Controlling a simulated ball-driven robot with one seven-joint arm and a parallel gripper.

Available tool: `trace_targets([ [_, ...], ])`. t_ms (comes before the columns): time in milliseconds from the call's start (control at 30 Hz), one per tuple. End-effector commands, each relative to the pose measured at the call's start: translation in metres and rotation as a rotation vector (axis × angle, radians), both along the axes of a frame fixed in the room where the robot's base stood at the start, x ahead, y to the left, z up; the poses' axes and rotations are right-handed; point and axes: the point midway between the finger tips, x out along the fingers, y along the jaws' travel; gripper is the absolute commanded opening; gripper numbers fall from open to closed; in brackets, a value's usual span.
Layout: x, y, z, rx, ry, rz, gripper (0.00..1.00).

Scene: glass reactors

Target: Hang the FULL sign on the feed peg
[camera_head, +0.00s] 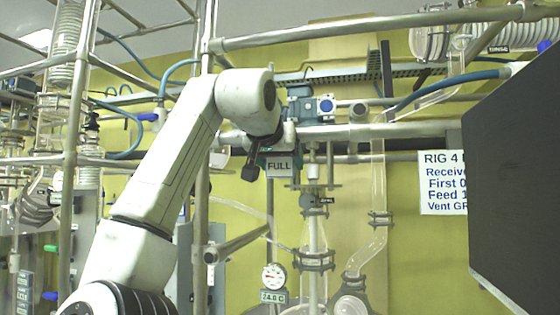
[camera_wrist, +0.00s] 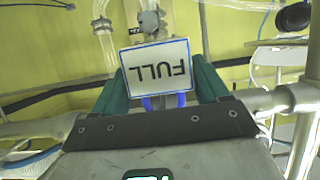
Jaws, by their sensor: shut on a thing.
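Blue parts (camera_wrist: 166,101) show at the sign's edge between the fingers. In the head view the FULL sign (camera_head: 280,167) hangs upright just below and right of my gripper (camera_head: 258,163), in front of the glass rig. I cannot make out the feed peg in either view. A small dark tag (camera_head: 323,200) hangs nearby, its text too small to read.
Steel rails and pipes (camera_head: 370,131) cross close to my gripper. A glass column with clamps (camera_head: 313,235) and a gauge (camera_head: 273,276) stand below. A RIG 4 notice (camera_head: 443,183) and a large dark panel (camera_head: 520,165) are at right. A RINSE tag (camera_head: 498,49) is at upper right.

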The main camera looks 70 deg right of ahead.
Motion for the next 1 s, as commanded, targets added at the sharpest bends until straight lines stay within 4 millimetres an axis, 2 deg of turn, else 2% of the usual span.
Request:
trace_targets([
  [1000,-0.0005,-0.0009,-0.0103,-0.001,0.000,0.000,0.44],
])
